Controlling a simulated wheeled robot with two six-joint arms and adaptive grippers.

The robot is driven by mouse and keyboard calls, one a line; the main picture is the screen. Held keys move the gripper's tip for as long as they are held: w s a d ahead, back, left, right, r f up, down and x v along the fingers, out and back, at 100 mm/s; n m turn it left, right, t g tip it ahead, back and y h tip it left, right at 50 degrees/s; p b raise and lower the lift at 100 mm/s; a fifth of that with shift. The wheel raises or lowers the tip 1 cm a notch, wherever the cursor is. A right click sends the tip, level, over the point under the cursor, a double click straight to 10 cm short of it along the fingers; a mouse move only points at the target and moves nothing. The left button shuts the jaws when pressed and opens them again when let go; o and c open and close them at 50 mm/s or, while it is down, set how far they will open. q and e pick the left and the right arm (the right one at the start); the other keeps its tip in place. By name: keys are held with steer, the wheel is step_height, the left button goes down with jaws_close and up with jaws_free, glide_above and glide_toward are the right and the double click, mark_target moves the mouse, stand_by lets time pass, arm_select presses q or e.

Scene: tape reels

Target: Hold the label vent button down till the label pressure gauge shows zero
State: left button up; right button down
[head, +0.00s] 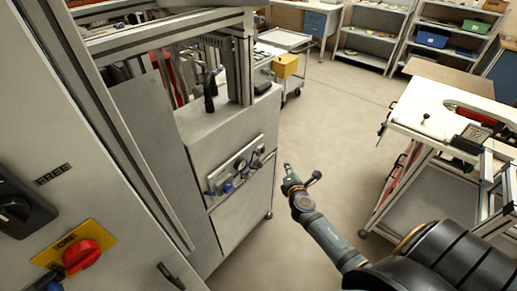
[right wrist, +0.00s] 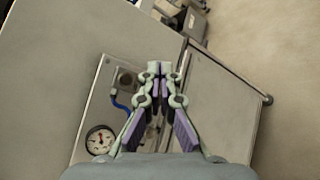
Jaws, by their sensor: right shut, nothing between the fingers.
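A grey panel (head: 222,176) with gauges and small fittings sits on the front of the machine cabinet in the head view. It also shows in the right wrist view, with a round white gauge (right wrist: 99,139) at lower left; its reading is too small to tell. A dark fitting with a blue tube (right wrist: 122,104) sits above that gauge. My right gripper (head: 287,169) is shut and empty, in front and to the right of the panel, apart from it. In the right wrist view its fingertips (right wrist: 159,68) cover part of the panel. I cannot make out the label vent button or which gauge is the label one.
The grey cabinet (head: 205,133) carries an aluminium frame. A tall cabinet with a red rotary switch (head: 80,255) stands at near left. A white-topped workbench (head: 425,105) stands at right. Clear floor (head: 335,135) lies between. Shelves and a yellow box (head: 286,65) are further back.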

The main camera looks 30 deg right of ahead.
mark_target(263, 151)
stand_by(0.3)
steer(key=w+a, duration=0.3)
steer(key=w, duration=0.5)
steer(key=shift+a+b, duration=0.2)
steer(key=shift+b, duration=0.1)
steer(key=shift+w, duration=0.1)
stand_by(1.1)
steer(key=shift+w+a, duration=0.15)
steer(key=shift+w, duration=0.2)
steer(key=shift+w+a, duration=0.15)
steer(key=shift+w, duration=0.2)
stand_by(2.2)
stand_by(1.2)
steer(key=shift+s+d, duration=0.3)
steer(key=shift+s, duration=0.5)
